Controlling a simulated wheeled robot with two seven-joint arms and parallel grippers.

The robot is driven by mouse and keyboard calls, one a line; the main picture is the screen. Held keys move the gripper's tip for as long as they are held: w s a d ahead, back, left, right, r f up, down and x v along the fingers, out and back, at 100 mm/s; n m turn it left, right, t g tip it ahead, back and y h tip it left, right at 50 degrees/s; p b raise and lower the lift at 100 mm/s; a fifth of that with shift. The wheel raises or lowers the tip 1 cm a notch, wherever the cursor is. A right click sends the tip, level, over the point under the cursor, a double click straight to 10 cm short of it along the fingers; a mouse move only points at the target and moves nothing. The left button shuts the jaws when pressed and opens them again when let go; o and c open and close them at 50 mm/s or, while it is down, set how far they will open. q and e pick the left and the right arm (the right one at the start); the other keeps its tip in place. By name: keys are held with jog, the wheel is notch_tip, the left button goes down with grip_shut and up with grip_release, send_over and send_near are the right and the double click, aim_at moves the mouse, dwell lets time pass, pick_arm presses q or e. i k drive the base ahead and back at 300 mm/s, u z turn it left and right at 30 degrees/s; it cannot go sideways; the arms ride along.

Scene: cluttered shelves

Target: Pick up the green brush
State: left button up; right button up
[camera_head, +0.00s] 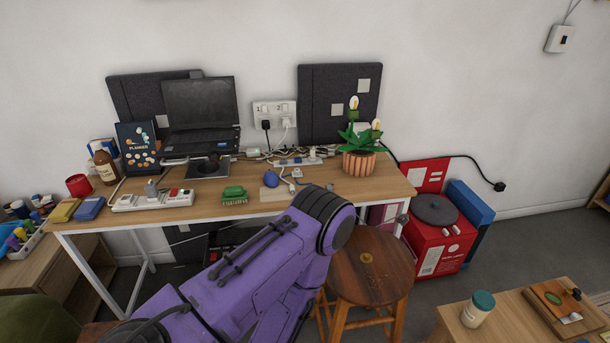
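The green brush (234,193) lies on the wooden desk (215,213) near its front edge, green back up with pale bristles showing below. It stands apart from the white power strip to its left. A purple arm link of mine fills the lower middle of the view, in front of the desk and to the right of the brush. It does not cover the brush. Neither of my grippers can be made out in this view.
Left of the brush is a power strip (153,201); right are a blue round item (271,179) and cables. Behind stands a laptop (201,106). A potted plant (359,163) is at the desk's right. A wooden stool (371,264) stands in front.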

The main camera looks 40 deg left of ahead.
aim_at(234, 194)
jog(key=z, duration=0.2)
jog(key=k, duration=0.8)
jog(key=u, duration=1)
jog(key=i, duration=0.15)
jog(key=u, duration=0.1)
